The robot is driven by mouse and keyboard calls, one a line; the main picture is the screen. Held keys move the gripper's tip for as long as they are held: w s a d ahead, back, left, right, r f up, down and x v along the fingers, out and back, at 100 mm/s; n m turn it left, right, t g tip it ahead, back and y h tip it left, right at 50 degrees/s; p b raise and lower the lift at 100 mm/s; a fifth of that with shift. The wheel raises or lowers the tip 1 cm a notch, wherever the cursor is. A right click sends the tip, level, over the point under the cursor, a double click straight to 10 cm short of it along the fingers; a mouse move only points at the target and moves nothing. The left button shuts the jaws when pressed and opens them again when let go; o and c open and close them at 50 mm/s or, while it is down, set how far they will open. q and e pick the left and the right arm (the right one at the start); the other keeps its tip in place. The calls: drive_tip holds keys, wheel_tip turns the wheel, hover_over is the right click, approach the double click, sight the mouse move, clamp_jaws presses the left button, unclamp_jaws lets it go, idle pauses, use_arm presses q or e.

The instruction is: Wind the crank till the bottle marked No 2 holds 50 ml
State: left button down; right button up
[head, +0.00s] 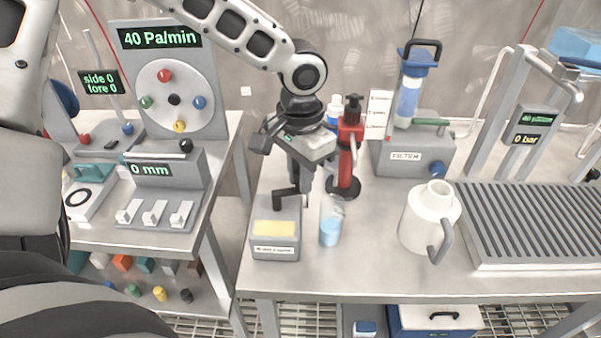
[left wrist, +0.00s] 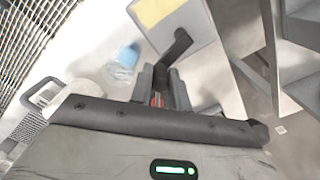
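A grey box (head: 275,243) with a yellow panel and a small label stands at the front left of the right-hand table. A dark crank (head: 282,198) rises from its top and also shows in the left wrist view (left wrist: 178,46). My left gripper (head: 300,180) points down at the crank; in the left wrist view its fingers (left wrist: 161,84) stand on both sides of the crank's handle and appear closed on it. A clear bottle with blue liquid (head: 330,230) stands right of the box. Its number and level marks are unreadable. My right gripper is out of view.
A white jug (head: 425,220) and a ribbed tray (head: 540,225) stand to the right, with a filter unit (head: 412,150) behind. A gap separates this table from the left one.

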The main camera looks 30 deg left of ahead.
use_arm(q)
drive_tip(key=shift+s+d+r+m+p, duration=0.15)
drive_tip(key=shift+s+d+m+p, duration=0.15)
drive_tip(key=shift+m+p, duration=0.45)
drive_tip(key=shift+s+m, duration=0.15)
drive_tip(key=shift+m, duration=0.6)
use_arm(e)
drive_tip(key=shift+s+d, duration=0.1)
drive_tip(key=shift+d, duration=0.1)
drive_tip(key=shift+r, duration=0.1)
use_arm(q)
drive_tip(key=c, duration=1.3)
unclamp_jaws()
wheel_tip(320, 180, up, 16)
drive_tip(key=shift+f+p, duration=0.15)
drive_tip(key=shift+p, duration=0.15)
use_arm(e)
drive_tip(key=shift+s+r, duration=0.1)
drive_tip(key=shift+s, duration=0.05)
